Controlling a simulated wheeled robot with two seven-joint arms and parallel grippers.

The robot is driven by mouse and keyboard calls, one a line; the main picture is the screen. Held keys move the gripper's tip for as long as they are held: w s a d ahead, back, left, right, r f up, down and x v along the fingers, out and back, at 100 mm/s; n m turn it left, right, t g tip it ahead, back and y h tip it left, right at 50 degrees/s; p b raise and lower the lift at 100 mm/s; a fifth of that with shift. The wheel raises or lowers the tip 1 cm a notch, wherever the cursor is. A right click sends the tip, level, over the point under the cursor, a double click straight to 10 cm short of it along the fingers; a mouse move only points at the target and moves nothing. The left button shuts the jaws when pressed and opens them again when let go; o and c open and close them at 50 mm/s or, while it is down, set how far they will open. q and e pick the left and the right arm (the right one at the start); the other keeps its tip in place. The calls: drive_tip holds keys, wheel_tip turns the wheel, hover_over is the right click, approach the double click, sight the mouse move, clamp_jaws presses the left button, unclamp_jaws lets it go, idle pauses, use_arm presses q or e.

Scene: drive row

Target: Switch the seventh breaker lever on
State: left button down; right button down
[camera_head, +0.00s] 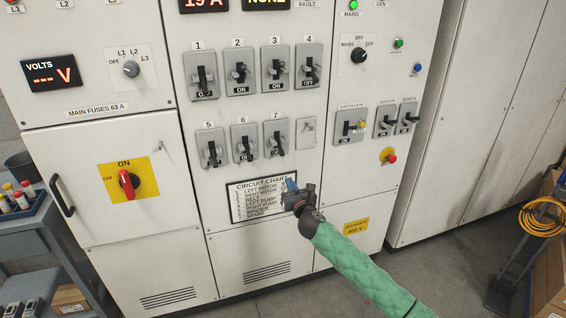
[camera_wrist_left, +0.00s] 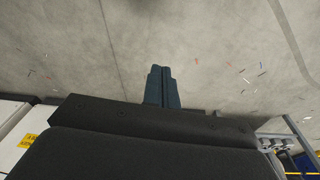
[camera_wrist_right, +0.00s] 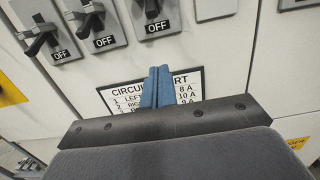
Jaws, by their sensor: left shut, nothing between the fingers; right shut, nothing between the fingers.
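The seventh breaker (camera_head: 277,139) is the one under the label 7 in the lower row of the panel. Its black lever points down in the head view. In the right wrist view its plate (camera_wrist_right: 152,28) reads OFF at the top edge, and its upper part is cut off. My right gripper (camera_head: 291,185) is shut and empty, below the seventh breaker and in front of the circuit chart. Its blue fingers (camera_wrist_right: 157,84) overlap the chart in the right wrist view. My left gripper (camera_wrist_left: 161,84) is shut and empty, seen only in the left wrist view against grey floor.
Breakers five (camera_head: 212,147) and six (camera_head: 243,142) sit left of the seventh; both read OFF. A blank plate (camera_head: 306,132) is to its right. The circuit chart (camera_head: 237,204) is below. A red-handled main switch (camera_head: 127,183) and a cart (camera_head: 45,235) are at left.

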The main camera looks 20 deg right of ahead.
sight(279, 147)
use_arm(q)
drive_tip(key=shift+f, duration=0.1)
use_arm(e)
drive_tip(key=shift+w, duration=0.1)
